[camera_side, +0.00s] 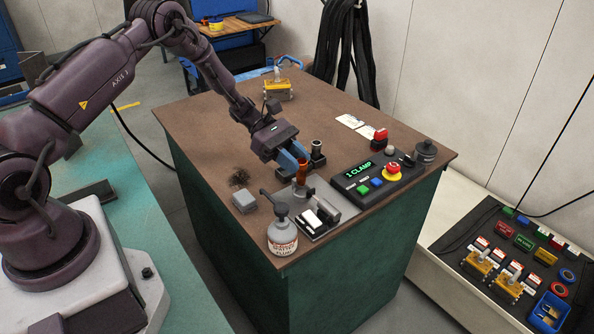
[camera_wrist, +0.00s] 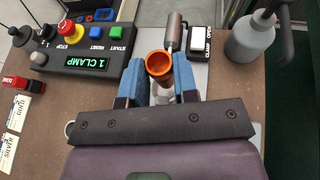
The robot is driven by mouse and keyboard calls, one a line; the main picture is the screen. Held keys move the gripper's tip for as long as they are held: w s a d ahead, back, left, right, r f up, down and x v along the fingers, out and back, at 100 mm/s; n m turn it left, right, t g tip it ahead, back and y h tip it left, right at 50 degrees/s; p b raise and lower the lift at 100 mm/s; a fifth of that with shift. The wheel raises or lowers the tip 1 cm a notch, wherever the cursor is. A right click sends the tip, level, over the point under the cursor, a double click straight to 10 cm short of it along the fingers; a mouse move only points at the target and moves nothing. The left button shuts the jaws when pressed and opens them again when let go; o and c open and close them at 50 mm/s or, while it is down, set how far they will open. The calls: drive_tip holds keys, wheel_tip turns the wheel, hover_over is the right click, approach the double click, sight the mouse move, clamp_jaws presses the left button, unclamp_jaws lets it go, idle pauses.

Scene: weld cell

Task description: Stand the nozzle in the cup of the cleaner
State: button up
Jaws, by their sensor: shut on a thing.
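My gripper (camera_wrist: 160,88) is shut on the nozzle, an orange copper-coloured tapered tube (camera_wrist: 182,78) with its open round end facing the wrist camera. The blue fingers sit on either side of it. In the side view, the nozzle (camera_side: 302,171) stands roughly upright between the fingers, over or in a grey metal fixture (camera_side: 300,191). Whether it touches the fixture is hidden. A dark upright cylinder with a pale rim (camera_side: 316,148) stands just behind my gripper. I cannot tell for sure which of these is the cleaner's cup.
A control box (camera_side: 378,178) with buttons and a "1 CLAMP" display stands at right. A pump bottle (camera_side: 282,236) and an open/clamp lever unit (camera_side: 322,216) are at the front edge. A grey block (camera_side: 244,201) lies left. The table's back left is mostly clear.

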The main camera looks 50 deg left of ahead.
sight(297, 192)
drive_tip(key=shift+w+f, duration=0.15)
drive_tip(key=shift+f, duration=0.75)
drive_tip(key=shift+w+f, duration=0.1)
drive_tip(key=shift+f, duration=0.8)
drive_tip(key=shift+f, duration=0.15)
drive_tip(key=o, duration=0.9)
drive_tip(key=shift+o, duration=0.2)
